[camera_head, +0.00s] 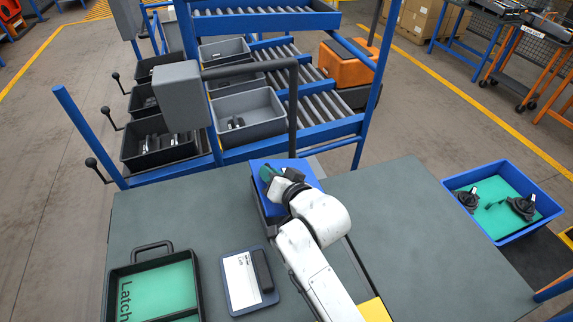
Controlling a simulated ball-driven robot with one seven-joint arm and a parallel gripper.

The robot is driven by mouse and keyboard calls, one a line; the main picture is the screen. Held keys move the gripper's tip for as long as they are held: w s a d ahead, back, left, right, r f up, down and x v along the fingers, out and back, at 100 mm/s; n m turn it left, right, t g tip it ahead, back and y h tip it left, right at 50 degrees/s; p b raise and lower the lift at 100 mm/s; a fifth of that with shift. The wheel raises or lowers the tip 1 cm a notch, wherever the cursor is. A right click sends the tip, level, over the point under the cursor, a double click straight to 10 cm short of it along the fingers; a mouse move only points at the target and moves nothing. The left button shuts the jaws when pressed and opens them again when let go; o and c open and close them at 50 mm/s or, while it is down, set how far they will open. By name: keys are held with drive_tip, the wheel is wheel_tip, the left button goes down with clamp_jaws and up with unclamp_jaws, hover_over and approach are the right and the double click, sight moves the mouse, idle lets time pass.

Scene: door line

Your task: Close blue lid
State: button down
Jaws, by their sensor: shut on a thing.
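The blue lid (304,168) is at the back middle of the grey-green workbench, on a box with dark side walls (262,208). Its broad blue face shows behind and beside my gripper. I cannot tell how wide any gap under it is. My gripper (272,180) is over the left part of the lid, shut. It appears to hold the lid, but the contact is hidden by the gripper and my white arm. A teal patch shows at the gripper's tip, too small to tell apart. My arm hides the box's front right part.
A black tray with a teal base (112,282) and a white-faced tablet-like panel (240,282) lie on the workbench (400,215). A blue bin (540,212) holding dark parts stands at the right. A blue roller rack with grey bins (250,113) stands behind. The bench's right side is clear.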

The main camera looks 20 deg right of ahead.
drive_tip(key=shift+a+f, duration=0.1)
drive_tip(key=shift+f, duration=0.1)
drive_tip(key=c, duration=1.2)
unclamp_jaws()
drive_tip(key=shift+o, duration=0.2)
drive_tip(key=b+v, duration=0.1)
drive_tip(key=v, duration=0.9)
drive_tip(key=shift+s+r, duration=0.2)
drive_tip(key=shift+s, duration=0.2)
